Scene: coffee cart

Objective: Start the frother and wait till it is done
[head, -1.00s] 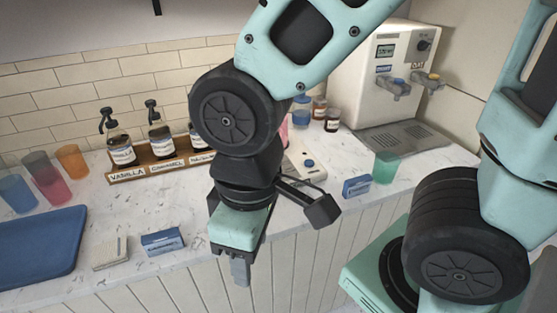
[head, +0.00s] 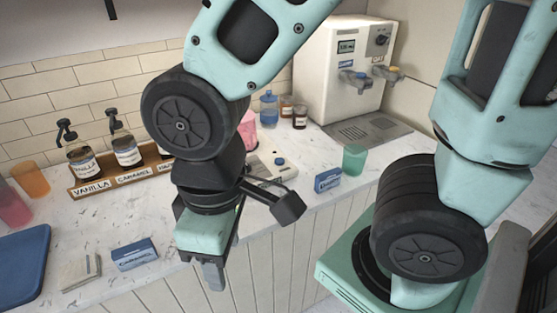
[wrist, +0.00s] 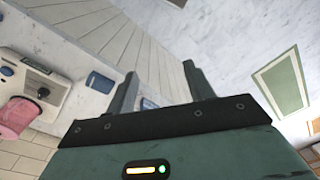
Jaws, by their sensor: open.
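The frother is a low white base (head: 265,166) on the counter, with a blue round button (head: 280,161) on top. A pink pitcher (head: 248,132) shows at its back, partly hidden by my arm. In the wrist view the white base (wrist: 52,104) is at the left edge, with a dark label panel, a small knob and the pink pitcher (wrist: 18,118) beside it. My gripper (head: 213,275) points down in front of the counter's front edge, left of the frother and apart from it. Its two fingers (wrist: 159,80) are open with nothing between them.
A blue box (head: 328,180) and green cup (head: 354,160) stand right of the frother. The coffee machine (head: 340,75) is behind them. Syrup bottles (head: 127,150) stand in a wooden rack at left.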

